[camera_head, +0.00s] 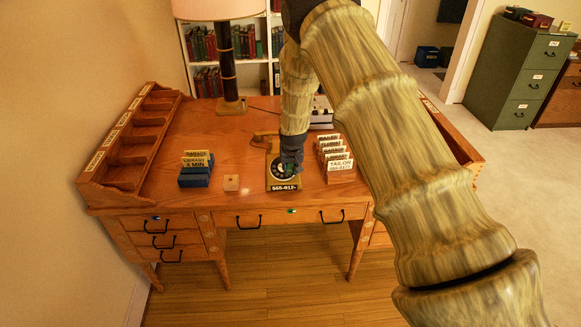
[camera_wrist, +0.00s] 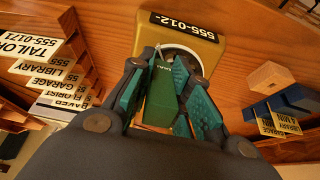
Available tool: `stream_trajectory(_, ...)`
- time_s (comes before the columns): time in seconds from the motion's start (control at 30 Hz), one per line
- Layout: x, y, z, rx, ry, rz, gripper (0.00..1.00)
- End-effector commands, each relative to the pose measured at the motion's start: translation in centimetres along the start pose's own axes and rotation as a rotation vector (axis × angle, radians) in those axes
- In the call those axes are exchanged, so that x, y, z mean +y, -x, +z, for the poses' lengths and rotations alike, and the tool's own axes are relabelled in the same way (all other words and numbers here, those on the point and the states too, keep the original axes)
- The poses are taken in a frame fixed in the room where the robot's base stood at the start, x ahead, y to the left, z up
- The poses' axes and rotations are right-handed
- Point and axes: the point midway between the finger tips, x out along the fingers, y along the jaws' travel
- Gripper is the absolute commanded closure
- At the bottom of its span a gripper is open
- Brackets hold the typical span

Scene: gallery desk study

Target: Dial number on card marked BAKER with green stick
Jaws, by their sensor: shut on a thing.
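The yellowish telephone (camera_head: 283,187) stands near the front middle of the desk, with a label starting 555-012; its body also shows in the wrist view (camera_wrist: 180,26). My gripper (camera_head: 290,166) points down over the dial (camera_head: 278,172). In the wrist view, my gripper (camera_wrist: 172,95) is shut on the green stick (camera_wrist: 163,98). The stick's lower end is hidden, so I cannot tell whether it touches the dial. The BAKER card (camera_head: 327,138) is at the back of the rack right of the telephone; the card also shows partly in the wrist view (camera_wrist: 62,106), its number unreadable.
A blue card box (camera_head: 195,178) and a small wooden block (camera_head: 231,183) stand left of the telephone. A lamp (camera_head: 230,70) stands behind. Bare desk (camera_head: 220,150) lies between them.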

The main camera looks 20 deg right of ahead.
Motion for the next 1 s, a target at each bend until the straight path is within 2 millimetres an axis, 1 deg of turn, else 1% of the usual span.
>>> stream_trajectory(0.17, -0.1, 1.2, -0.1, -0.001, 0.000, -0.001, 1.00)
stream_trajectory(0.4, -0.1, 3.4, -0.1, -0.001, 0.000, 0.000, 1.00)
stream_trajectory(0.5, 0.0, 3.9, 0.0, 0.000, 0.000, 0.000, 1.00)
stream_trajectory(1.0, 0.0, 4.0, 0.0, 0.000, 0.000, 0.000, 1.00)
